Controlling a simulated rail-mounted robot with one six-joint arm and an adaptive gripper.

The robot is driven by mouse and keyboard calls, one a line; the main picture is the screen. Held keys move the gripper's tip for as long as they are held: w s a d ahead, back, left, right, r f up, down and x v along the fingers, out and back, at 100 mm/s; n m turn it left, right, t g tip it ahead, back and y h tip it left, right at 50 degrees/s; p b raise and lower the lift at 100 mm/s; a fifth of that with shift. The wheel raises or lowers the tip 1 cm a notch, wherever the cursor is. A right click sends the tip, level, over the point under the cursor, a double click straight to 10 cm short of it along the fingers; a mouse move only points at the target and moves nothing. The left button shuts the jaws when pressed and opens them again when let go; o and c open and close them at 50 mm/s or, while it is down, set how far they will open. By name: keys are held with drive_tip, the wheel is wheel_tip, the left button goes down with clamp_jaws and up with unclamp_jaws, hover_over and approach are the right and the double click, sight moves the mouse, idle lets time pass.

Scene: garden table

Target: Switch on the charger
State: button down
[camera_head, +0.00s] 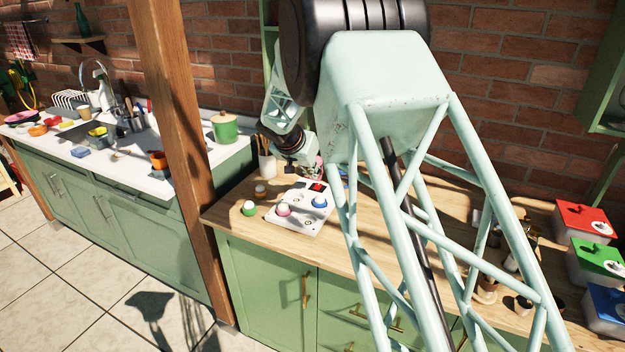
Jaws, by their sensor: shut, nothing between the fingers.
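A white panel, which looks like the charger (303,222), lies on the wooden worktop in the middle of the view. A small red part with a dark surround (317,187), perhaps its switch, shows at its far edge. A pink-based round piece (283,211) and a blue-based one (320,202) sit on the panel. My gripper (309,167) is just behind the panel's far edge, pointing down, shut and empty. Its fingertips are small and partly hidden, and I cannot tell whether they touch anything.
A green-based round piece (249,209) and a brown one (260,191) stand left of the panel. A white cup of brushes (266,164) stands near my gripper. A wooden post (180,150) rises at left. Lidded boxes (585,222) stand at right. My arm hides much of the worktop.

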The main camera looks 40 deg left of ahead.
drive_tip(key=s+d+r, duration=0.2)
drive_tip(key=s+r, duration=0.3)
drive_tip(key=s, duration=0.2)
drive_tip(key=shift+r, duration=0.25)
drive_tip(key=shift+d, duration=0.1)
idle(0.5)
